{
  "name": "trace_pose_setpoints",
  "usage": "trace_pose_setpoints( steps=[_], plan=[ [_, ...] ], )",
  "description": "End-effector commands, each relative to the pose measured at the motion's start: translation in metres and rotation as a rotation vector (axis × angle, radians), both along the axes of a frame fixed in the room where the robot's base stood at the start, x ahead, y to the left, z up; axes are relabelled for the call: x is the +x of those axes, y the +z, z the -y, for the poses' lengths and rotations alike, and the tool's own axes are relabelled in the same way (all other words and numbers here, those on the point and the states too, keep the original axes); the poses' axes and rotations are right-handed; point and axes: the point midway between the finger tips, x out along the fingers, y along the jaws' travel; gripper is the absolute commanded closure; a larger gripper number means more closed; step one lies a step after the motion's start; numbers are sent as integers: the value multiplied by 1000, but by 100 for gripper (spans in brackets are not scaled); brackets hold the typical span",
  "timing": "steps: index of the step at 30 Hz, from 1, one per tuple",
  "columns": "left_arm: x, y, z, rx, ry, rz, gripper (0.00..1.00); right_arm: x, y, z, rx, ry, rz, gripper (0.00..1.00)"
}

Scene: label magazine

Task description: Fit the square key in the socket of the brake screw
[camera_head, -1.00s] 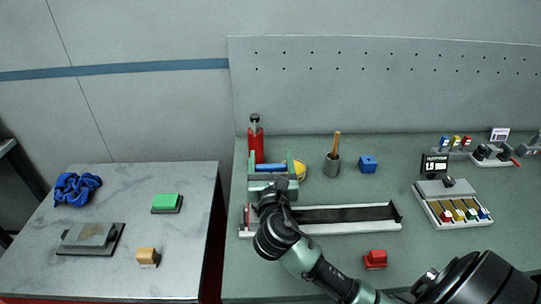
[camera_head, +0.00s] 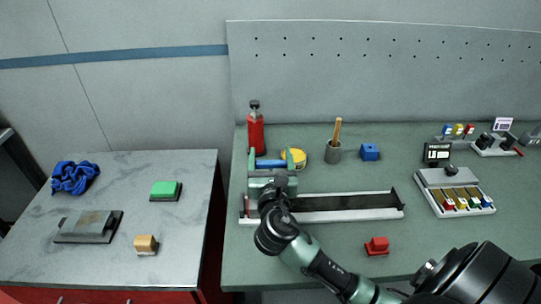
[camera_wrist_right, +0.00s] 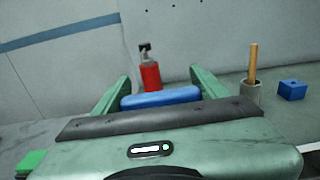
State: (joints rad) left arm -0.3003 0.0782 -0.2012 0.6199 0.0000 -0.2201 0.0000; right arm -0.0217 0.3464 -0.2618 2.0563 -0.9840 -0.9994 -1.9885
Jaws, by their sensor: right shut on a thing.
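My right gripper (camera_head: 271,162) reaches away from me over the left end of a long dark-and-white trough (camera_head: 375,214). Its two green fingers are well apart, shut on the ends of a blue bar (camera_head: 268,164). In the right wrist view the blue bar (camera_wrist_right: 160,97) lies crosswise between the fingers, touching both. It appears to be the handle of the square key; its shank is not visible. The brake screw and its socket cannot be made out, and my gripper hides part of the area. My left gripper is not in view.
A red bottle (camera_head: 256,133) and a yellow roll (camera_head: 296,158) stand behind the gripper. A grey cup (camera_head: 333,154) and a blue block (camera_head: 369,152) are to the right. A red block (camera_head: 377,246) lies in front of the trough. A coloured-slot tray (camera_head: 437,203) stands further right.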

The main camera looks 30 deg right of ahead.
Motion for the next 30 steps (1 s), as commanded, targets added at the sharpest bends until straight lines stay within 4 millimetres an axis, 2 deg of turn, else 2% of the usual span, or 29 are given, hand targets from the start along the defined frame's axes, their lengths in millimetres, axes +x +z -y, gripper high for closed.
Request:
trace_pose_setpoints(
  steps=[13, 30],
  plan=[
    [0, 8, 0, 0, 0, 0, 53, 0, 1, 0, -1, 0, -1, 69],
    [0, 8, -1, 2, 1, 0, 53, 0, 1, 0, 0, 0, 0, 69]
  ],
)
